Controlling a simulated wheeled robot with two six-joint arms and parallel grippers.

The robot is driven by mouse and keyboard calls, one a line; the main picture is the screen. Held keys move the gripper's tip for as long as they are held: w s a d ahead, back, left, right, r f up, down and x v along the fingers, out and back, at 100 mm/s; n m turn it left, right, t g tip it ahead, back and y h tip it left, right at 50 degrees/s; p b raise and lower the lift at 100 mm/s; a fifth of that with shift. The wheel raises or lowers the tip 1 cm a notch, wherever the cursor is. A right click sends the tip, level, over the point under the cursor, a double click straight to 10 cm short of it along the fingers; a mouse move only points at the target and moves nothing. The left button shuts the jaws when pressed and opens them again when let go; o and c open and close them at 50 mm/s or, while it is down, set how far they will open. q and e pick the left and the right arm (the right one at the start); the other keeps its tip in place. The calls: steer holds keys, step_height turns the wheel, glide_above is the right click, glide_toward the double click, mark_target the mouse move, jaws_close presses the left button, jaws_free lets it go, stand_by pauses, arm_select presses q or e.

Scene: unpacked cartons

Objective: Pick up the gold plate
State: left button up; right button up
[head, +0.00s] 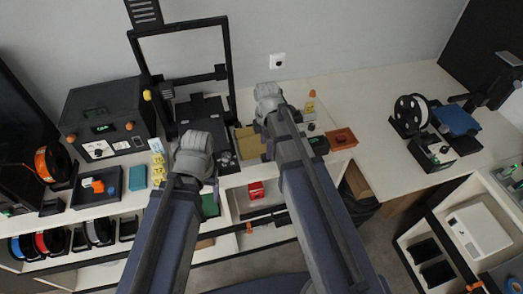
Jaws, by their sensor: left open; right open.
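A flat gold plate (247,144) lies on the white worktop in the middle, between my two arms. Its right edge is partly covered by my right arm. My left gripper (211,183) is to the left of the plate and nearer the front edge, mostly hidden behind its own wrist. My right gripper (268,149) is close by the plate's right side, also largely hidden by its arm. Both grippers are open, and I see nothing held. Whether the right one touches the plate I cannot tell.
A black-framed printer (223,72) stands behind the plate. A dark enclosed machine (103,117) is to the left. A glue bottle (310,102) and an orange-brown tray (341,138) lie to the right.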

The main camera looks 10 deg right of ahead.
mark_target(265, 153)
step_height(265, 153, down, 5)
steer(key=b, duration=0.5)
steer(key=shift+w+f, duration=0.15)
steer(key=shift+c, duration=0.3)
jaws_close()
stand_by(0.3)
